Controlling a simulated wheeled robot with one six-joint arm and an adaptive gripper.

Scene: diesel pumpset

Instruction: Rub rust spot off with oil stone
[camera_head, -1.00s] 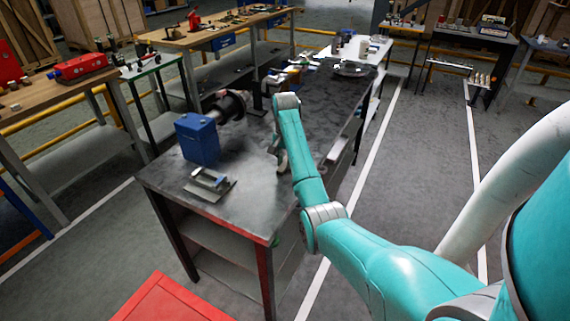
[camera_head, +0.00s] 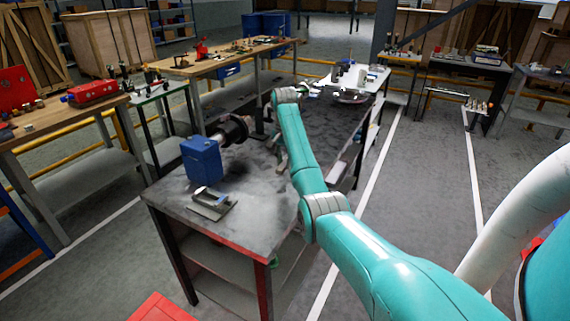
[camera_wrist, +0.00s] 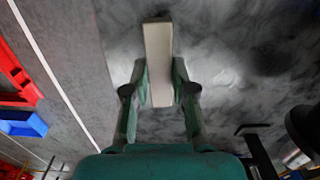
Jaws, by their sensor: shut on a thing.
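My gripper (camera_wrist: 160,92) is shut on a pale grey, bar-shaped oil stone (camera_wrist: 158,45) in the wrist view. The stone sticks out beyond the fingertips, above a dark, mottled grey table top (camera_wrist: 225,50). I cannot tell whether it touches the top. In the head view my arm reaches over the dark workbench (camera_head: 190,222) and hides most of my gripper and the stone. I cannot make out a distinct rust spot in either view.
A blue box-shaped unit (camera_head: 201,160) with a black round part (camera_head: 234,129) stands on the workbench, behind a small metal clamp-like piece (camera_head: 211,202). A white table (camera_head: 362,77) stands beyond. The floor (camera_head: 420,190) to the right is clear.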

